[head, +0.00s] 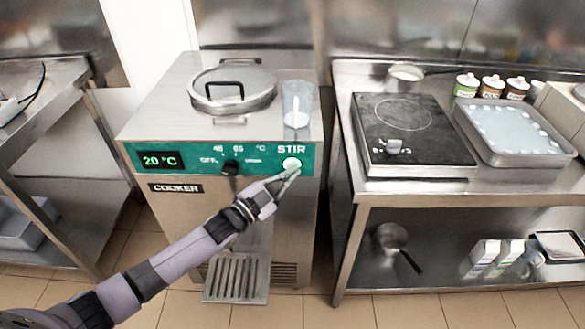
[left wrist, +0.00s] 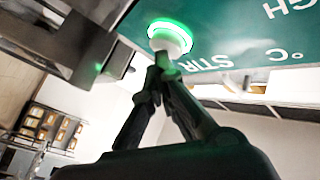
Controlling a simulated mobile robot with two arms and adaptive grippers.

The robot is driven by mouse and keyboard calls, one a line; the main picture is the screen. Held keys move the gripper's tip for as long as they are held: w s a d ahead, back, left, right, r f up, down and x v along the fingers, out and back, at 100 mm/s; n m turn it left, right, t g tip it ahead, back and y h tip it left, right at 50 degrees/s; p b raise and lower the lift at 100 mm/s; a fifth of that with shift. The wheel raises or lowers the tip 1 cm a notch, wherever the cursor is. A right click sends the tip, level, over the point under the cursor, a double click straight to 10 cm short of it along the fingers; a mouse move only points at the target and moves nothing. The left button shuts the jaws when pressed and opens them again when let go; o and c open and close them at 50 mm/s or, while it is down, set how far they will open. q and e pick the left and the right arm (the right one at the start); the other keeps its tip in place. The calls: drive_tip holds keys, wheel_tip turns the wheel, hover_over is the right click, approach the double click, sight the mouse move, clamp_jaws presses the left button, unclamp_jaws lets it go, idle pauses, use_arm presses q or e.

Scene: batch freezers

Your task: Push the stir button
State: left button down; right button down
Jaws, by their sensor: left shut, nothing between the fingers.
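The round white stir button (head: 292,164) sits on the green panel of the steel cooker, under the word STIR. In the left wrist view the button (left wrist: 170,38) has a glowing green ring around it. My left gripper (head: 294,173) is shut and empty, with its fingertips at the lower edge of the button. In the left wrist view its fingertips (left wrist: 163,62) are right at the button's face; touching or a tiny gap, I cannot tell. My right gripper is in neither view.
The cooker (head: 225,225) has a black knob (head: 230,167) left of the button and a 20 °C display (head: 160,160). A lidded opening (head: 232,90) and a clear cup (head: 297,105) are on top. A steel table (head: 345,170) with a hotplate (head: 405,155) stands at right.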

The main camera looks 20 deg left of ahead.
use_arm(q)
drive_tip(key=s+d+p, duration=0.1)
drive_tip(key=s+p, duration=0.2)
drive_tip(key=s, duration=0.2)
drive_tip(key=shift+s+d, duration=0.3)
drive_tip(key=shift+s, duration=0.1)
drive_tip(key=shift+f, duration=0.15)
drive_tip(key=s+a+f+n+g+y, duration=0.2)
drive_tip(key=s+a+f, duration=0.15)
drive_tip(key=f, duration=0.75)
drive_tip(key=s+a+f+n+g+y, duration=0.25)
drive_tip(key=s+f, duration=0.25)
drive_tip(key=f, duration=0.5)
drive_tip(key=s+a+f+n+g+y, duration=0.2)
drive_tip(key=s+f+y, duration=0.15)
drive_tip(key=f, duration=0.75)
drive_tip(key=s+f+n+g, duration=0.1)
drive_tip(key=s+f+g, duration=0.2)
drive_tip(key=s, duration=0.9)
drive_tip(key=s+f+n+g+y, duration=0.1)
drive_tip(key=s+f+n+g, duration=0.1)
drive_tip(key=s+f, duration=0.6)
drive_tip(key=s+d+f+n+g, duration=0.1)
drive_tip(key=s+f+g, duration=0.3)
drive_tip(key=s, duration=1.2)
wheel_tip(320, 180, down, 3)
drive_tip(key=shift+r+g+y, duration=0.15)
drive_tip(key=shift+g+y, duration=0.15)
drive_tip(key=shift+g, duration=0.05)
